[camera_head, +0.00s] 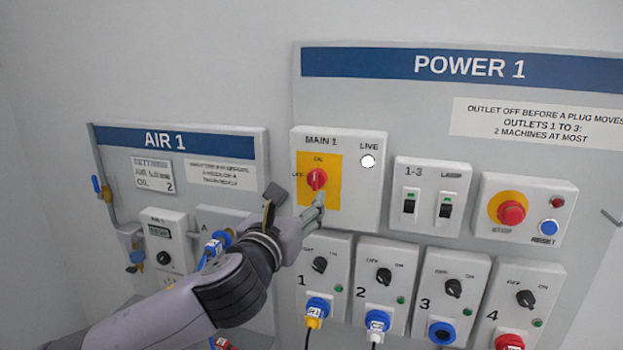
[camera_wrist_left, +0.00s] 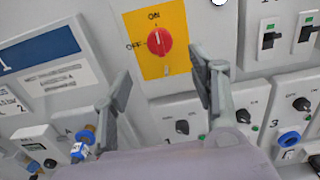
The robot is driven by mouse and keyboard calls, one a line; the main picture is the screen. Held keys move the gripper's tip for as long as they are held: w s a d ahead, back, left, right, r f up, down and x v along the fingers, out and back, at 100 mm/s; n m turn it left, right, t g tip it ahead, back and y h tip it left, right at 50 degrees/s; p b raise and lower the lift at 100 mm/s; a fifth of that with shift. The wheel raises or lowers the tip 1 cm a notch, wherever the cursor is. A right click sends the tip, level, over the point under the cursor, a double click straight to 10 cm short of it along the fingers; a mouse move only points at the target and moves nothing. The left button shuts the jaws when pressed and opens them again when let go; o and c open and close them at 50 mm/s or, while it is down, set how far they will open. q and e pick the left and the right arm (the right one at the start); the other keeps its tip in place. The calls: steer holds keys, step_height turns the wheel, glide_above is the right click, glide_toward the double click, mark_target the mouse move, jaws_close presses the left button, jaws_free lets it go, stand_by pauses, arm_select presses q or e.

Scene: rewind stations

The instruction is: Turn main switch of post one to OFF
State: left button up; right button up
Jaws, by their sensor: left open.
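The main switch of post one is a red rotary knob (camera_head: 317,179) on a yellow plate (camera_head: 333,192), in the box labelled MAIN 1 on the POWER 1 panel. ON is printed above the knob and OFF to its left. In the left wrist view the knob (camera_wrist_left: 159,41) has its pale mark pointing up toward ON. My left gripper (camera_head: 296,202) is open and empty, just below and in front of the knob. In the left wrist view its fingers (camera_wrist_left: 160,85) are spread, with the knob beyond and above the gap between them. My right gripper is not in view.
A white LIVE lamp (camera_head: 368,161) is on the same box. Below are several outlet boxes with black knobs (camera_head: 384,276) and plugs. Switches 1-3 and LAMP (camera_head: 446,207) and a red stop button (camera_head: 511,212) are to the right. The AIR 1 panel (camera_head: 184,142) is at left.

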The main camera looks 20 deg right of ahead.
mark_target(314, 183)
arm_select(q)
steer(key=p+x, duration=0.2)
steer(key=x, duration=0.6)
steer(key=shift+w+d, duration=0.45)
steer(key=shift+w, duration=0.2)
steer(key=c, duration=1.2)
steer(key=shift+o, duration=0.2)
